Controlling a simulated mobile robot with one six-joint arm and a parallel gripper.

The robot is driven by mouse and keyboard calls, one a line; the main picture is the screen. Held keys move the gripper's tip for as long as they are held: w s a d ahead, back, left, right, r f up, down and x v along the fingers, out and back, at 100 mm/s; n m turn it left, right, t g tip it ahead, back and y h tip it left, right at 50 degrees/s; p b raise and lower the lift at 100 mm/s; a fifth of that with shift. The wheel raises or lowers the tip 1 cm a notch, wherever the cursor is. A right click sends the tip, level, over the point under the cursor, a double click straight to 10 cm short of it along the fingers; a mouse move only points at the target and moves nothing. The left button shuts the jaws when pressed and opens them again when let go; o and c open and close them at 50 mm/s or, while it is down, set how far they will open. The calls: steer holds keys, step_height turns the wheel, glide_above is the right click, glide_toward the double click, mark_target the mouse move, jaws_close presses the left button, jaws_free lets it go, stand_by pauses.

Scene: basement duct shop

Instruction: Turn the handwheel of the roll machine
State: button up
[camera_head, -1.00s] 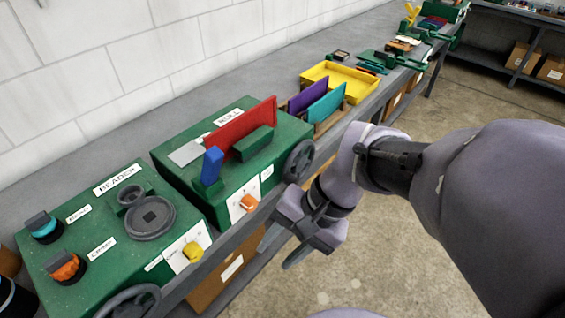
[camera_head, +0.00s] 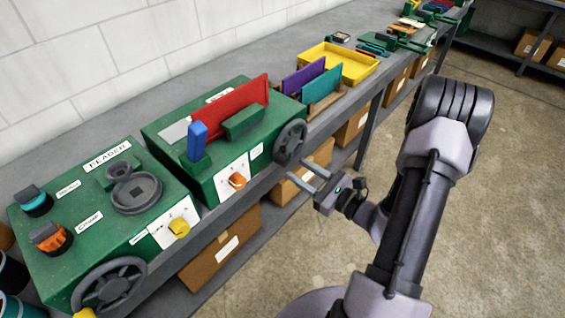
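The roll machine is a green box (camera_head: 218,182) on the bench with a red plate (camera_head: 232,108), a blue upright lever (camera_head: 197,141) and an orange knob (camera_head: 237,181) on its front panel. Its dark grey handwheel (camera_head: 290,142) is at the right end of the front and is fully in view. My gripper (camera_head: 305,176) is in front of and a little below the handwheel. Its two fingers are apart, with nothing between them, and point up and left toward the bench. It looks apart from the wheel.
The green beader machine (camera_head: 75,257), with its own handwheel (camera_head: 108,286) and yellow knob (camera_head: 179,227), stands to the left. A yellow tray (camera_head: 365,68) and purple and teal plates (camera_head: 322,92) are to the right. Cardboard boxes (camera_head: 222,248) sit under the bench. The floor in front is clear.

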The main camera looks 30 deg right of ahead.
mark_target(286, 163)
steer(key=x, duration=0.6)
steer(key=shift+w+a+b, duration=0.1)
steer(key=shift+w+b, duration=0.2)
jaws_close()
stand_by(1.0)
